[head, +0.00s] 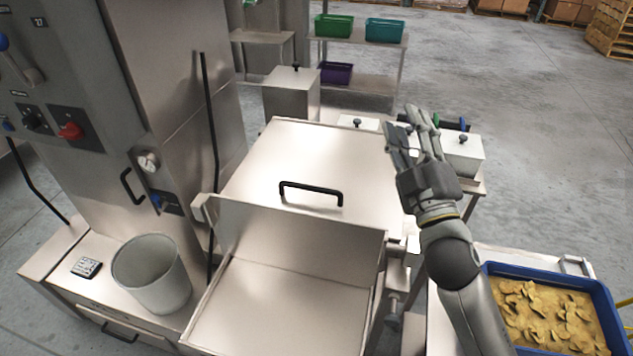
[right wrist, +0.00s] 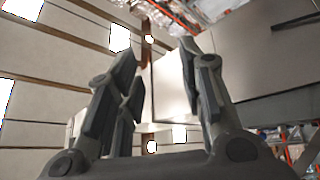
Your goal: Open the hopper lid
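The hopper lid (head: 320,160) is a broad, flat steel panel in the middle of the head view. It appears to lie shut. Its black bar handle (head: 311,188) stands near its front edge, with nothing holding it. My right gripper (head: 403,117) points up and away near the lid's right side, to the right of the handle. In the right wrist view its fingers (right wrist: 160,55) are spread, with no object held between them. My left gripper is not in view.
A steel tray (head: 280,310) with an upright back panel sits in front of the lid. A grey bucket (head: 152,274) stands at left beside a control cabinet (head: 160,60). A blue crate of chips (head: 493,268) sits at right. Lidded steel boxes (head: 290,95) stand behind.

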